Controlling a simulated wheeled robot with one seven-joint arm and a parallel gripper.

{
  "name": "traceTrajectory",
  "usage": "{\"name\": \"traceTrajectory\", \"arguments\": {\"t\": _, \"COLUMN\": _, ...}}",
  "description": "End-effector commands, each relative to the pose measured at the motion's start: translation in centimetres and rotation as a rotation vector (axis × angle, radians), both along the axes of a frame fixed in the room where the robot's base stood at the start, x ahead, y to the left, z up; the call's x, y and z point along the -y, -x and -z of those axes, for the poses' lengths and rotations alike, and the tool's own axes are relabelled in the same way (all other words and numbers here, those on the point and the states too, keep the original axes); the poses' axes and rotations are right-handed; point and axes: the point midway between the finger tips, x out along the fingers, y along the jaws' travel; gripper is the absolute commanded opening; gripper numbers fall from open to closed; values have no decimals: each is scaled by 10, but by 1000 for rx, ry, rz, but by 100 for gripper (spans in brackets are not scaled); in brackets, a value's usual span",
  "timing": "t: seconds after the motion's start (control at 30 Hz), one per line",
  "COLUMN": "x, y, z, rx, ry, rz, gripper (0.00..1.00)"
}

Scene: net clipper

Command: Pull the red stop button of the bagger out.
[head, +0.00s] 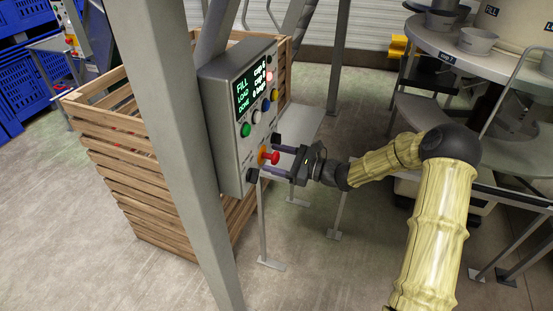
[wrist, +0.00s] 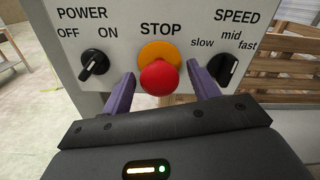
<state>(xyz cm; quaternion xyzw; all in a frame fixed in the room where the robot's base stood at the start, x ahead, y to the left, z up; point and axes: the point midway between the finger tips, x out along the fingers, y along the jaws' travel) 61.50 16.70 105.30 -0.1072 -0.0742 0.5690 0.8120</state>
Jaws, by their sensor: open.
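The red stop button (head: 270,157) sits on an orange-yellow base low on the front of the bagger's grey control box (head: 205,115). In the wrist view the red button (wrist: 159,77) is in the middle, below the STOP label, with its yellow collar (wrist: 160,50) behind it. My gripper (head: 270,160) is open in front of the panel. Its two purple fingers (wrist: 162,95) stand one to each side of the button, with a gap visible on both sides. The fingertips reach close to the panel; whether they touch it I cannot tell.
A black power knob (wrist: 94,63) is left of the button and a black speed knob (wrist: 223,68) is right, close to the fingers. A grey post (head: 185,150) stands left of the box. A wooden crate (head: 140,200) is behind. A round table (head: 480,50) stands right.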

Motion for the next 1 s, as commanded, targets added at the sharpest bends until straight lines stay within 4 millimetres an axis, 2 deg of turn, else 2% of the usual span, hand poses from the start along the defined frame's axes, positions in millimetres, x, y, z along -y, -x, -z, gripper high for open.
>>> {"name": "traceTrajectory", "arguments": {"t": 0.17, "x": 9, "y": 3, "z": 1, "rx": 1, "ry": 1, "rz": 1, "gripper": 60}}
{"name": "traceTrajectory", "arguments": {"t": 0.27, "x": 22, "y": 7, "z": 1, "rx": 1, "ry": -1, "rz": 4, "gripper": 60}}
{"name": "traceTrajectory", "arguments": {"t": 0.8, "x": 122, "y": 43, "z": 2, "rx": 0, "ry": 2, "rz": 6, "gripper": 60}}
{"name": "traceTrajectory", "arguments": {"t": 1.0, "x": 153, "y": 55, "z": 1, "rx": 1, "ry": 1, "rz": 4, "gripper": 60}}
